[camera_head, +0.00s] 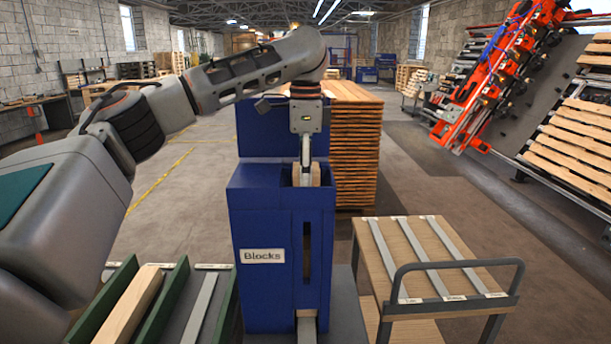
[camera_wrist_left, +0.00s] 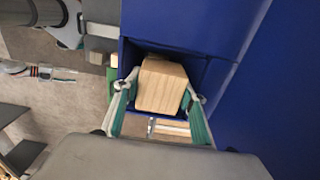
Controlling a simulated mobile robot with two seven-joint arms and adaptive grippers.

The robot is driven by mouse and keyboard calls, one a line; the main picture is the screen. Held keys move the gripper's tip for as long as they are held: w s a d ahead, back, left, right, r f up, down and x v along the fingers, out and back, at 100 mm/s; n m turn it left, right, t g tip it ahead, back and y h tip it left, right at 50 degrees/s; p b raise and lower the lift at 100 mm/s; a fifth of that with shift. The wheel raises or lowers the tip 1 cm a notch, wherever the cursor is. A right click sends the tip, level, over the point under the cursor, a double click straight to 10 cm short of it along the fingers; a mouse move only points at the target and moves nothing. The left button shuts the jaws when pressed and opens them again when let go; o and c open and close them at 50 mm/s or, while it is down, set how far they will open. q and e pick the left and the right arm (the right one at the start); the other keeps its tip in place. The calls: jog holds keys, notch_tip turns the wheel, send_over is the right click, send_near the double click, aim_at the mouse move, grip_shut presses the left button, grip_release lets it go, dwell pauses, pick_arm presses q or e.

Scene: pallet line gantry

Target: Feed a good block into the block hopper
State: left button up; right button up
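The block hopper (camera_head: 280,215) is a tall blue box labelled "Blocks", standing in the middle of the head view. Its open top also shows in the left wrist view (camera_wrist_left: 215,75). My left gripper (camera_head: 305,172) points straight down at this opening. A light wooden block (camera_wrist_left: 162,85) sits between its two green-padded fingers, which appear to press on the block's sides. The block is in the mouth of the hopper, inside its blue walls; its lower part is hidden. In the head view only a small piece of the block (camera_head: 316,173) shows beside the fingers. My right gripper is out of view.
A green-walled rack (camera_head: 175,295) with a wooden piece (camera_head: 130,305) stands at lower left. A cart (camera_head: 385,262) with metal strips and a dark handle is at right. A stack of boards (camera_head: 358,150) stands behind the hopper. An orange gantry (camera_head: 490,85) is at upper right.

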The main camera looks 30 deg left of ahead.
pick_arm(q)
jog(key=o, duration=0.3)
jog(key=shift+o, duration=0.2)
jog(key=shift+r, duration=3.75)
